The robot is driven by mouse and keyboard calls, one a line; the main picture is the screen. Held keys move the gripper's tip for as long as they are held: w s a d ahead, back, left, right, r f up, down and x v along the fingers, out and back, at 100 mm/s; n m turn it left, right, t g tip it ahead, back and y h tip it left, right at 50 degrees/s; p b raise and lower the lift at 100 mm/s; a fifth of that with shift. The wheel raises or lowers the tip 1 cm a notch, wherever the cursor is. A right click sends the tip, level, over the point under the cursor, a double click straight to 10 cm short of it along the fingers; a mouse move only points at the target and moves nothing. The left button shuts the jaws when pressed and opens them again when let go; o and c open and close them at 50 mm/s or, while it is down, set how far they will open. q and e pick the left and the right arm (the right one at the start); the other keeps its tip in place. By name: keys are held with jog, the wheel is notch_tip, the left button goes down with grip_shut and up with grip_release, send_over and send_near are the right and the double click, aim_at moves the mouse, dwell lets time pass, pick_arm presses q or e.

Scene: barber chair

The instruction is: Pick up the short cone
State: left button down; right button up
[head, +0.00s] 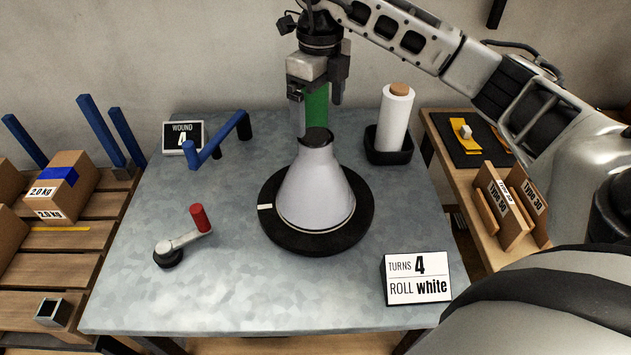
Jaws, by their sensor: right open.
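A pale grey-white truncated cone (316,190), the only cone in view, stands upright on a round black turntable (353,226) in the middle of the metal table. Its narrow end is up, with a dark part at the top. My right gripper (318,112) is open and points down above and behind the cone's top. The lower finger ends lie close to the cone's top in the picture, and contact cannot be told. My left gripper is not in view.
A white roll (395,118) stands in a black holder (388,152) at the back right. A red-handled crank (185,240), blue bar (217,140), "WOUND 4" display (183,137) and "TURNS 4 ROLL white" sign (418,278) surround the turntable. The table's front middle (260,300) is clear.

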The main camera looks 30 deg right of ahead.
aim_at(319, 135)
notch_tip(319, 135, down, 5)
jog(key=shift+f, duration=0.1)
jog(key=shift+w+a+f+p, duration=0.15)
jog(key=shift+f+p, duration=0.3)
jog(key=shift+f, duration=0.95)
jog(key=shift+a+f+p, duration=0.2)
jog(key=shift+f+p, duration=0.2)
jog(key=shift+f, duration=0.95)
jog(key=c, duration=1.7)
jog(key=shift+r, duration=0.1)
jog(key=shift+c, duration=0.7)
jog(key=shift+r, duration=0.1)
